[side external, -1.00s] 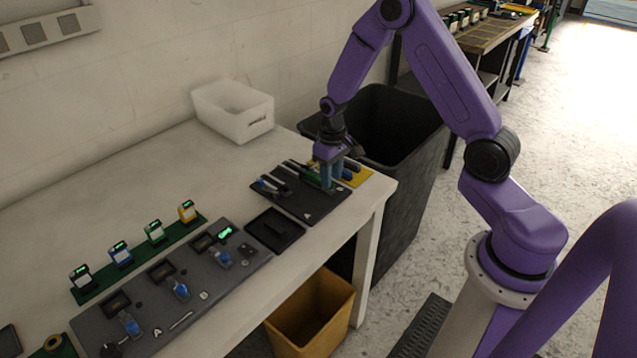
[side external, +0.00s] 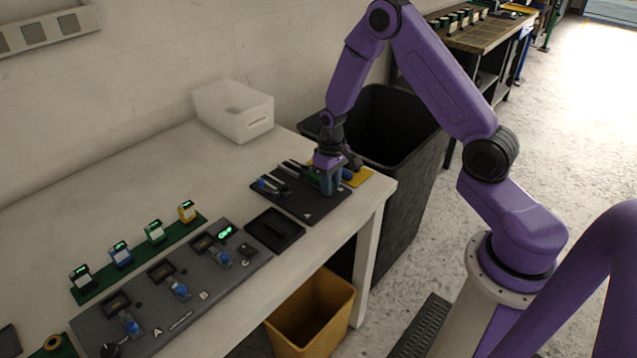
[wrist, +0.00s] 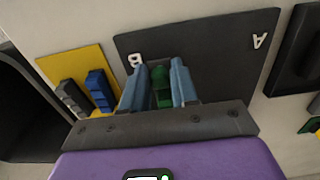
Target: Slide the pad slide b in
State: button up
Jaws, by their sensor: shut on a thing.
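My gripper (side external: 332,186) is low over the right end of a dark board (side external: 268,187) near the table's right end. In the wrist view, my gripper's two blue fingers (wrist: 157,88) stand either side of a narrow green piece (wrist: 161,86), which I take to be pad slide b, and are shut on it. The dark board (wrist: 215,60) carries a white letter B beside the fingers and a letter A farther right. My fingers hide the piece's lower end, so I cannot tell how far in it sits.
A yellow plate (wrist: 75,68) beside the board bears a blue piece (wrist: 101,90) and a grey piece (wrist: 72,98). An empty black tray (side external: 275,231) lies left of the board. A white bin (side external: 233,112) stands behind. A large black bin (side external: 425,170) stands beyond the table edge.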

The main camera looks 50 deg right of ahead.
aim_at(306, 177)
jog(key=shift+w, duration=4.35)
jog(key=o, duration=0.6)
jog(key=shift+d+r, duration=0.1)
jog(key=shift+w+r, duration=0.15)
jog(key=shift+r, duration=0.35)
jog(key=shift+s+r, duration=0.2)
jog(key=shift+r, duration=1.45)
jog(key=s+r, duration=0.3)
jog(key=s, duration=0.3)
